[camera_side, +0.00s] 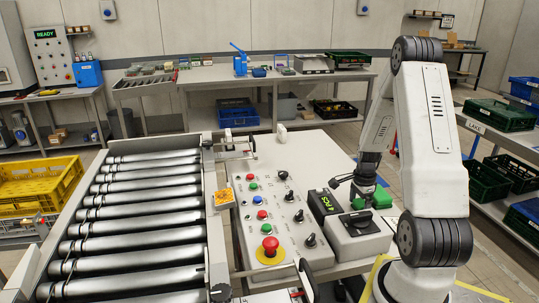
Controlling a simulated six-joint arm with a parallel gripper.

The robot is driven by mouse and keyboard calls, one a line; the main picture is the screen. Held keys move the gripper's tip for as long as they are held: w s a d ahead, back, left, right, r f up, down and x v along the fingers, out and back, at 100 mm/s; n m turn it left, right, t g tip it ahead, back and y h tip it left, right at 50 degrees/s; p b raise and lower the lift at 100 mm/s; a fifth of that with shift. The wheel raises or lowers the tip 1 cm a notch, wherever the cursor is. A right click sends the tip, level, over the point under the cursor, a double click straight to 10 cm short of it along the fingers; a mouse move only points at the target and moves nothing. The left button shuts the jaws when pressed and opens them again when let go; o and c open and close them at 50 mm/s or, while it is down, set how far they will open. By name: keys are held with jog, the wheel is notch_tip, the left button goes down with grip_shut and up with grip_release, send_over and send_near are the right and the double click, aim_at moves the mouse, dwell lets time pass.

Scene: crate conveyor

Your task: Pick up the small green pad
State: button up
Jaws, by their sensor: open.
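Green pads lie on the right part of the light work surface: a small green patch (358,204) and a larger green piece (380,197) right beside it. I cannot tell for certain whether they are separate pads. My gripper (363,192) points down directly above and in front of them, and it is open. Its dark fingers cover part of the green, so I cannot tell whether they touch it.
A box with a black rotary knob (361,222) and a scale-like unit with a green display (326,203) stand close by. A control panel with a red emergency button (270,244) is left of them. A roller conveyor (135,230) and yellow crate (38,185) are further left.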

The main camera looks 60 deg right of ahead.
aim_at(360, 203)
dwell(0.4)
jog(key=c, duration=1)
jog(key=shift+r, duration=0.1)
jog(key=shift+r, duration=4.95)
